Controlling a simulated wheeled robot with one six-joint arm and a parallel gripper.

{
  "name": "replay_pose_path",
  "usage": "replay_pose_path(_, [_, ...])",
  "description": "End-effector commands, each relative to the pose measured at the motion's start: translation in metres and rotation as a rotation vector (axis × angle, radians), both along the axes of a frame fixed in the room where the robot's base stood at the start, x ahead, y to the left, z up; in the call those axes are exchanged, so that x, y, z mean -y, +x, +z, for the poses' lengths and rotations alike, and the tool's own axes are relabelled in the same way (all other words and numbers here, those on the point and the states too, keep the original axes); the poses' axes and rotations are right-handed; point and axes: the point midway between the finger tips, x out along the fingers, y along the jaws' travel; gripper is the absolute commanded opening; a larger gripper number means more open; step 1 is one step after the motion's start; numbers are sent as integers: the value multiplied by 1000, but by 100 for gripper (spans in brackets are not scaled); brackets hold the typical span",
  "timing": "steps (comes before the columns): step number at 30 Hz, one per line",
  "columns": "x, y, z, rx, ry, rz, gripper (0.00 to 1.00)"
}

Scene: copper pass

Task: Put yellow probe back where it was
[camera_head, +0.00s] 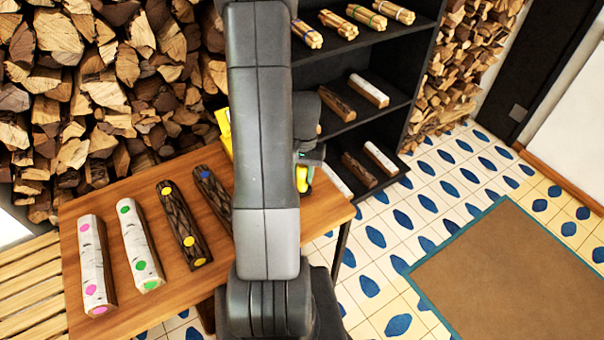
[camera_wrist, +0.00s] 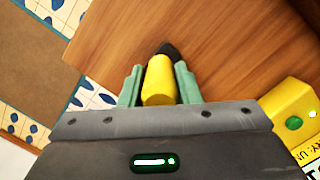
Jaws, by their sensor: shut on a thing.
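The yellow probe (camera_wrist: 158,82) has a thick yellow body and a dark tip. My gripper (camera_wrist: 158,84) is shut on it, with a green finger on each side of the yellow body. The dark tip points away from the gripper, over the bare wooden table; I cannot tell whether it touches the wood. In the head view a bit of the probe (camera_head: 301,178) shows beside my arm, near the table's right end. A yellow device (camera_wrist: 293,115) with a green round spot and a printed label is right of the gripper; in the head view my arm mostly hides it (camera_head: 223,122).
The wooden table (camera_head: 140,312) holds several logs with coloured dots, such as a white one with pink dots (camera_head: 94,262). A dark shelf (camera_head: 345,60) with logs and bundles stands behind. Stacked firewood (camera_head: 90,90) is at the back left. Tiled floor and a brown mat (camera_head: 520,265) lie right.

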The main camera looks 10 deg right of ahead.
Motion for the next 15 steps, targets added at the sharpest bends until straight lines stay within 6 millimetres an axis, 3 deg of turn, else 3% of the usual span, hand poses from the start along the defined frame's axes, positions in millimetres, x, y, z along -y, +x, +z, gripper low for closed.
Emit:
replay_pose_path(1, [0, 0, -3, 0, 0, 0, 7])
replay_pose_path(2, [0, 0, -2, 0, 0, 0, 34])
replay_pose_path(5, [0, 0, -2, 0, 0, 0, 52])
replay_pose_path(15, [0, 0, 1, 0, 0, 0, 52])
